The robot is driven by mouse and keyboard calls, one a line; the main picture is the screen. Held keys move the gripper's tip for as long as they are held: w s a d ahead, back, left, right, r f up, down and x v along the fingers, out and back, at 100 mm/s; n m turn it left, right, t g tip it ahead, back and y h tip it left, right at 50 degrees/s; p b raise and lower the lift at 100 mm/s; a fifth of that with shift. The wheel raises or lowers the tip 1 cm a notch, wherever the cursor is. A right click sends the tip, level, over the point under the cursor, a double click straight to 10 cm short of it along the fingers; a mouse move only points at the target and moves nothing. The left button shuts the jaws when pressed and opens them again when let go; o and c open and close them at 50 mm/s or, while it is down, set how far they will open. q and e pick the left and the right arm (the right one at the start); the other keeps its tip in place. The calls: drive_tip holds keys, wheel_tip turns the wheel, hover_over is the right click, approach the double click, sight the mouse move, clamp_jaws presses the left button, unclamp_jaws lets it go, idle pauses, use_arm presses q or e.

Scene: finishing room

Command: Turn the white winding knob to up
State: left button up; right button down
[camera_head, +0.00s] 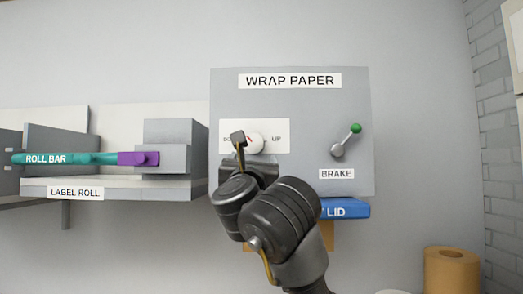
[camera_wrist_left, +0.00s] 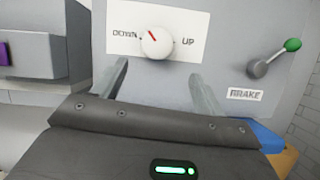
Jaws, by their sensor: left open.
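The white winding knob (camera_head: 257,143) is on a white label plate between the words DOWN and UP on the grey WRAP PAPER panel (camera_head: 300,110). In the left wrist view the knob (camera_wrist_left: 156,43) has a red mark pointing up and left, toward the DOWN side. My left gripper (camera_head: 243,145) is in front of the knob and covers its left part and some of DOWN in the head view. In the left wrist view the fingers of the left gripper (camera_wrist_left: 158,75) are apart, with the knob beyond the gap and nothing between them. My right gripper is not seen.
A brake lever (camera_head: 346,141) with a green ball is right of the knob. A blue lid (camera_head: 345,209) is below the panel. At left are a teal roll bar (camera_head: 70,159) with a purple end and a LABEL ROLL shelf (camera_head: 120,189). A tan roll (camera_head: 451,270) stands lower right.

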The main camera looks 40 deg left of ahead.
sight(254, 146)
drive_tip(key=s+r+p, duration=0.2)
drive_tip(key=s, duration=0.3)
use_arm(q)
drive_tip(key=p+x, duration=0.1)
drive_tip(key=x, duration=0.4)
drive_tip(key=shift+s+a, duration=0.1)
drive_tip(key=shift+s, duration=0.05)
drive_tip(key=shift+p+x, duration=0.65)
drive_tip(key=shift+x, duration=0.55)
drive_tip(key=shift+a+r, duration=0.25)
drive_tip(key=shift+p+x, duration=0.7)
drive_tip(key=shift+x, duration=0.15)
drive_tip(key=shift+w+a, duration=0.1)
drive_tip(key=shift+w, duration=0.3)
drive_tip(key=shift+s, duration=0.2)
drive_tip(key=shift+c, duration=0.3)
drive_tip(key=c, duration=0.9)
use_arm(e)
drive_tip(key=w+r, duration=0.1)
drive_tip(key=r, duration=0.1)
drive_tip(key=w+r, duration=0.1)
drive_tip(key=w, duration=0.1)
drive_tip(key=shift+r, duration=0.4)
